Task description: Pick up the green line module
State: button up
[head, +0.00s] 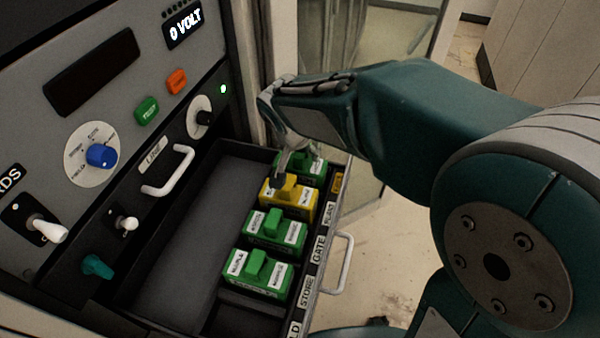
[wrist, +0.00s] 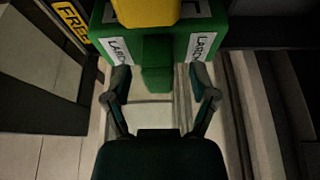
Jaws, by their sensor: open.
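A green line module (head: 314,170) sits at the far end of the open drawer, partly hidden by my gripper. In the wrist view a green module (wrist: 113,20) carries two white labels that seem to read LARCH, with a green raised grip (wrist: 157,62) between them. My gripper (wrist: 162,80) is open, with one finger on each side just below this grip; I cannot tell whether they touch it. In the head view my gripper (head: 290,165) reaches down over the far modules. Two more green modules (head: 275,231) (head: 258,273) sit nearer.
A yellow module (head: 288,198) stands beside the far green one; yellow also shows at the top of the wrist view (wrist: 146,10). The drawer (head: 185,255) has an empty left half. The panel (head: 60,130) with knobs and a white handle (head: 168,172) rises at left.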

grip_shut()
jog(key=shift+r, duration=0.15)
notch_tip(320, 180, up, 10)
jog(key=shift+f, duration=0.1)
dwell(0.4)
